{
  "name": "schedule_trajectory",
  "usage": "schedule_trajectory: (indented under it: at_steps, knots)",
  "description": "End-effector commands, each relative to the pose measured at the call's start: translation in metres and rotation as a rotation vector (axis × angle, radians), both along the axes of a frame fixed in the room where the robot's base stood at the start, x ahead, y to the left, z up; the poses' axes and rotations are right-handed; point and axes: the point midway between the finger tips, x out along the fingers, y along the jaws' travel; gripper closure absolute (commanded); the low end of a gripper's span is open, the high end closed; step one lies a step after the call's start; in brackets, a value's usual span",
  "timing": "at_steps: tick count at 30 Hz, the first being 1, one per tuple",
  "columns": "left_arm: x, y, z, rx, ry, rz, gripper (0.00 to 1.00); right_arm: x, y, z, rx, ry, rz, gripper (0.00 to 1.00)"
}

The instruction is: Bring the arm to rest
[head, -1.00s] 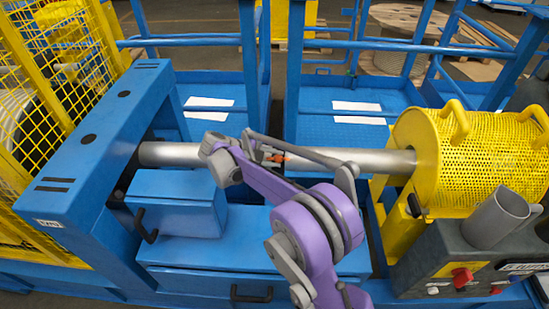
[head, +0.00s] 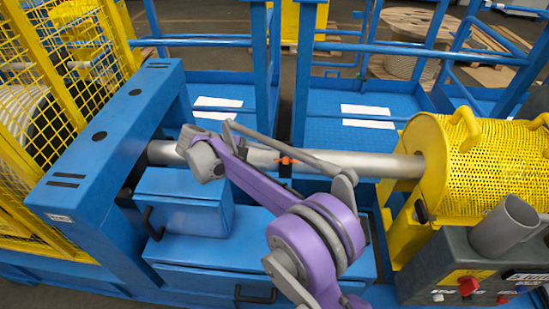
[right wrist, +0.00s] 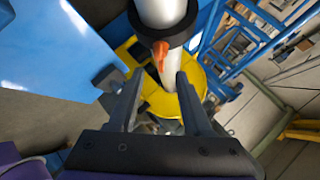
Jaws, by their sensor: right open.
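My right arm, purple and grey, reaches over the blue machine in the head view. Its grey wrist end (head: 205,158) is in front of the left part of a grey metal shaft (head: 385,166). The fingers cannot be made out there. In the right wrist view my right gripper (right wrist: 158,82) is open, its two dark fingers spread. Between and beyond them runs the shaft (right wrist: 158,10), with a dark collar and an orange piece (right wrist: 161,52) on it. The orange piece also shows in the head view (head: 287,160). Nothing is seen held. My left gripper is out of view.
A perforated yellow guard (head: 500,170) surrounds the shaft's right end. A blue frame (head: 95,150) stands at its left end, blue boxes (head: 185,200) below. A control box (head: 465,265) with red knobs is at lower right. Blue railings (head: 430,50) stand behind.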

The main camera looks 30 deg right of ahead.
Motion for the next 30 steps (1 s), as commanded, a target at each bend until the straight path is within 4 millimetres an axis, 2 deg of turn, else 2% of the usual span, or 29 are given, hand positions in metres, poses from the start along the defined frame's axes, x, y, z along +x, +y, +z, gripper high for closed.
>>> schedule_trajectory:
  at_steps: [3, 7, 23, 26, 29, 30]
  knots:
    - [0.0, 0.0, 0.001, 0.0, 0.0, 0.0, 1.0, 0.0, 0.013, 0.009, 0.001, 0.0, 0.001, 0.51]
    - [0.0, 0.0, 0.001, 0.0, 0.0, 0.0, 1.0, 0.0, 0.019, 0.013, 0.0, 0.0, 0.0, 0.51]
    - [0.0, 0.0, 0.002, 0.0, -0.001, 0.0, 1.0, 0.001, 0.017, 0.016, -0.005, -0.009, 0.007, 0.51]
    - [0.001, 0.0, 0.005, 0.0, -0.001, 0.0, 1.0, 0.01, 0.006, 0.035, -0.047, -0.069, 0.068, 0.51]
    - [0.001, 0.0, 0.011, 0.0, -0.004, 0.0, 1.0, 0.028, -0.013, 0.076, -0.139, -0.189, 0.215, 0.51]
    - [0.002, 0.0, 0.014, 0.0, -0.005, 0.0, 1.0, 0.036, -0.018, 0.099, -0.187, -0.245, 0.299, 0.51]
